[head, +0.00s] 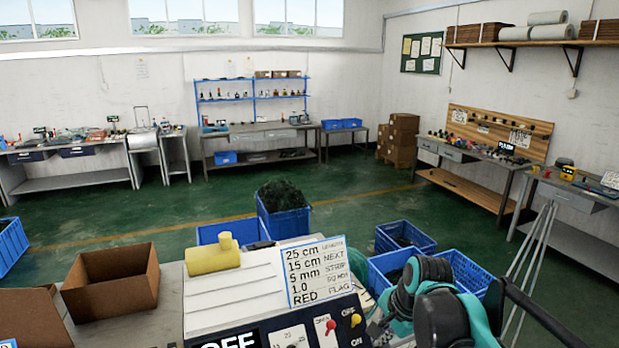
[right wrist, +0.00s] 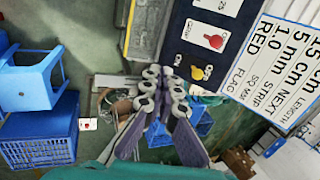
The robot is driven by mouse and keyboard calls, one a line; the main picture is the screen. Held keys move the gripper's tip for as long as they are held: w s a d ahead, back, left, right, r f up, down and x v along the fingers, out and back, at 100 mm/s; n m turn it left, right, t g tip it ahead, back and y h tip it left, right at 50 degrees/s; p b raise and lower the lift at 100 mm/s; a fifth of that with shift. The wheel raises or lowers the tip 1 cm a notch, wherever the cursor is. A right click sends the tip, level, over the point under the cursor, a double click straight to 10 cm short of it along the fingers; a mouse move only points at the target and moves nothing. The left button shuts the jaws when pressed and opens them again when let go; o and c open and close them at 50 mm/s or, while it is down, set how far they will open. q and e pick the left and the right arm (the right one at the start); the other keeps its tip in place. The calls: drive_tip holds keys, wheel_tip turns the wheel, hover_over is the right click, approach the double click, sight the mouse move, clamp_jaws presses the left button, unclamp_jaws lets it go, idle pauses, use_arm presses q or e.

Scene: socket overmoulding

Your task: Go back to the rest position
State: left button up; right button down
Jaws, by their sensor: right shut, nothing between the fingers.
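In the head view my right arm (head: 432,275), teal and dark grey, is folded at the lower right, beside the control panel with its red and yellow switches (head: 340,322). In the right wrist view my right gripper (right wrist: 161,85) is shut with nothing between its fingers. It hangs apart from the panel's red switch (right wrist: 215,41) and yellow switch (right wrist: 198,73). My left gripper is in neither view.
A machine carries a white sign (head: 317,271) and a yellow block (head: 213,257). An open cardboard box (head: 110,280) stands left of it. Blue crates (head: 404,236) stand on the floor beyond my right arm. A tripod (head: 537,240) stands at right. The green floor behind is mostly free.

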drive_tip(key=s+d+f+n+t+h+b, duration=0.1)
drive_tip(key=s+f+n+t+b, duration=0.2)
drive_tip(key=s+f+n+b, duration=0.4)
drive_tip(key=s+f+n, duration=0.6)
drive_tip(key=s+f, duration=0.3)
drive_tip(key=shift+d+t+h+b, duration=0.3)
drive_tip(key=shift+d+h+b, duration=0.05)
drive_tip(key=shift+h+b, duration=0.05)
